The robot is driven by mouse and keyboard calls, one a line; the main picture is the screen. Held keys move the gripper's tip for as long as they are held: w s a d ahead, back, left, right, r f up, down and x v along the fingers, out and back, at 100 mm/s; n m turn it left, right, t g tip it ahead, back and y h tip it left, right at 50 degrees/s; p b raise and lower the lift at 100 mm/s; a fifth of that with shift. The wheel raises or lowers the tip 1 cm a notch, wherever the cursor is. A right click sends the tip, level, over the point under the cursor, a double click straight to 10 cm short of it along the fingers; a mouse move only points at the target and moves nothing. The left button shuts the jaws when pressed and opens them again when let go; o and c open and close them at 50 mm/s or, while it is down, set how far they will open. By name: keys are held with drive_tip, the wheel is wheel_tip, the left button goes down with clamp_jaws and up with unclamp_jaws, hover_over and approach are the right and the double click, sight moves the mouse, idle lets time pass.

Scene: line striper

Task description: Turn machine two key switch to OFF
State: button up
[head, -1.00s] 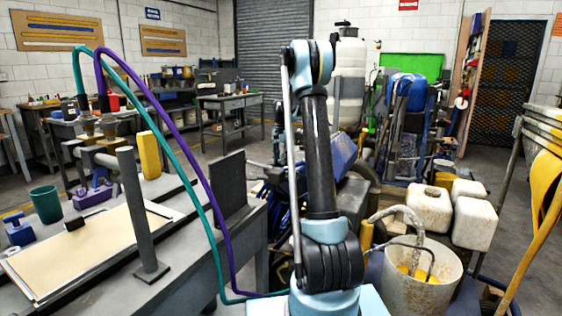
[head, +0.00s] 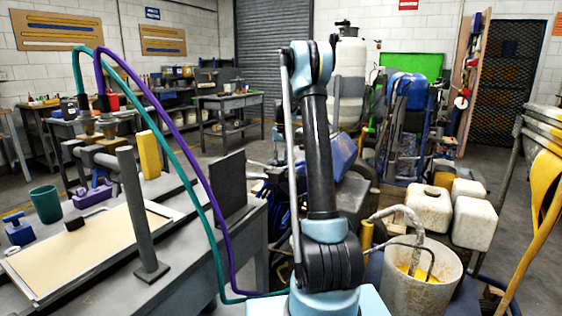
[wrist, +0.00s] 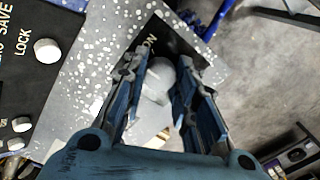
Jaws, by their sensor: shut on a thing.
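In the wrist view, the two blue-grey fingers of my gripper (wrist: 166,66) are shut on a pale, rounded key switch (wrist: 156,86) between them. The switch sits on a grey, white-speckled panel with a dark label plate behind it. The letters "ON" (wrist: 149,44) show just above the switch, near the left fingertip. The fingers hide part of the switch, so its exact angle and any OFF mark cannot be made out. In the head view my arm stands upright in the middle, and I cannot make out the gripper or switch there.
In the wrist view, a black panel (wrist: 42,75) with "LOCK" lettering and white knobs lies to the left; concrete floor shows at right. In the head view, a workbench (head: 215,245) stands left, and a white bucket (head: 420,285) with jugs stands right.

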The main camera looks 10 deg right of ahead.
drive_tip(key=n, duration=0.5)
drive_tip(key=shift+s+n, duration=0.1)
drive_tip(key=shift+n, duration=0.3)
idle(0.4)
drive_tip(key=o, duration=1.1)
drive_tip(key=shift+r, duration=0.1)
drive_tip(key=shift+w+d+r, duration=0.1)
drive_tip(key=shift+r, duration=2.85)
drive_tip(key=shift+w+d+r, duration=0.1)
drive_tip(key=shift+r, duration=2.8)
drive_tip(key=shift+s, duration=0.1)
